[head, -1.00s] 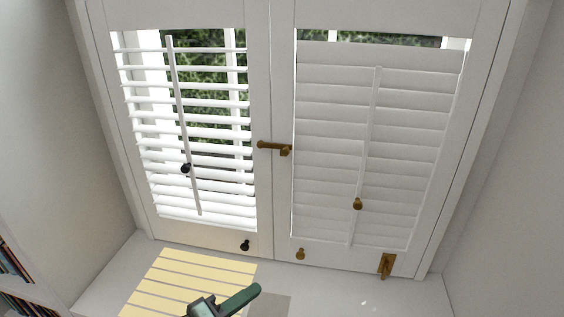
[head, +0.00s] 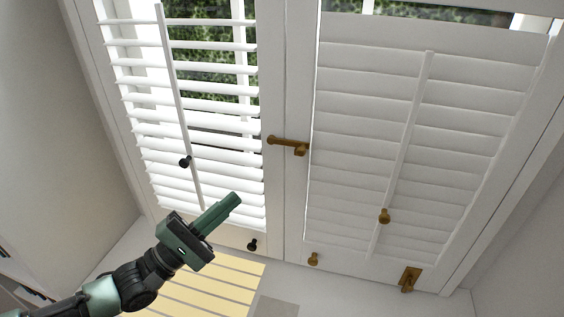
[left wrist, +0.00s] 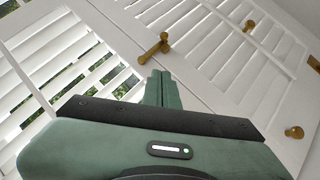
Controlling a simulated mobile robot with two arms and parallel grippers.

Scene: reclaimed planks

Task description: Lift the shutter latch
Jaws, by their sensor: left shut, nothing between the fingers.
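The brass shutter latch (head: 288,145) is a horizontal bar across the seam between the two white shutter panels, its right end resting at a small catch on the right panel. It also shows in the left wrist view (left wrist: 153,50), just beyond my fingertips. My left gripper (head: 232,199) is green, shut and empty. In the head view it is below and left of the latch, in front of the left panel's lower slats, apart from the latch. My right gripper is in neither view.
The left panel (head: 190,100) has open slats with a dark knob on its tilt rod; the right panel (head: 400,140) has closed slats with a brass knob (head: 384,216). A lower dark knob (head: 252,245), a brass knob (head: 313,259) and a brass fitting (head: 410,278) sit along the bottom rails.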

